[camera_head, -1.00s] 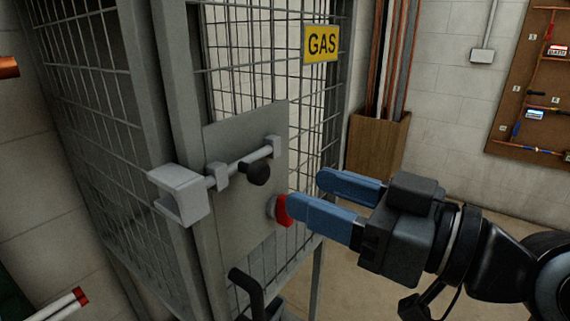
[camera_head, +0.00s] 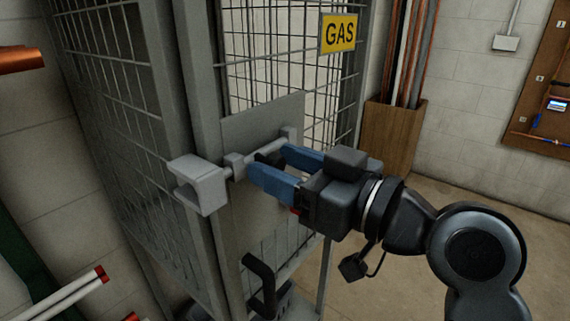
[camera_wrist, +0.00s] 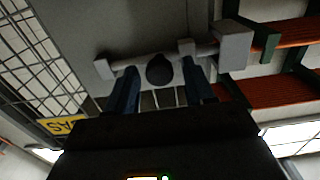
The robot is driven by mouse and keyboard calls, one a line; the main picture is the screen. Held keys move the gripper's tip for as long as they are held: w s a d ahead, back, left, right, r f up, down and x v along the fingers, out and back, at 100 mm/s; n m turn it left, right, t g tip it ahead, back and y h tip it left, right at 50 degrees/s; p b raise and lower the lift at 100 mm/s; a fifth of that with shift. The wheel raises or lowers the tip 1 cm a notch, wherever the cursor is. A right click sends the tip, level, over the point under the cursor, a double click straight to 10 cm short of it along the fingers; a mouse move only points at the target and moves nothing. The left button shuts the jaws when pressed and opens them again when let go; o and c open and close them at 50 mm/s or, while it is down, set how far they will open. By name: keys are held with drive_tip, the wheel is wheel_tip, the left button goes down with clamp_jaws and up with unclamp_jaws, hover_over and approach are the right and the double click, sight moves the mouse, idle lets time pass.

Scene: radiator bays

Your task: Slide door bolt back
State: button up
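The door bolt is a grey rod (camera_head: 262,148) lying across a plate (camera_head: 258,205) on the mesh cage door. Its left end meets a grey box-shaped keeper (camera_head: 200,184) on the frame. The bolt's black knob (camera_head: 268,158) is partly hidden behind the fingers in the head view; in the wrist view the knob (camera_wrist: 159,70) shows between the two fingers. My gripper (camera_head: 278,166) has blue fingers, open, one on each side of the knob with gaps. The rod also shows in the wrist view (camera_wrist: 135,63). A red part is mostly hidden behind my gripper.
A black door handle (camera_head: 262,278) sticks out below the plate. A yellow GAS sign (camera_head: 338,33) hangs on the mesh. A wooden box of pipes (camera_head: 388,138) stands behind at the right. Red-ended pipes (camera_head: 75,290) lie at lower left.

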clamp_jaws()
idle(0.4)
drive_tip(key=w+d+b, duration=0.1)
drive_tip(key=w, duration=0.1)
drive_tip(key=w+d+b, duration=0.1)
drive_tip(key=w+d, duration=0.1)
drive_tip(key=shift+d, duration=0.1)
drive_tip(key=shift+o, duration=0.4)
unclamp_jaws()
drive_tip(key=b+v, duration=0.1)
drive_tip(key=v, duration=0.6)
drive_tip(key=shift+s+d+b, duration=0.3)
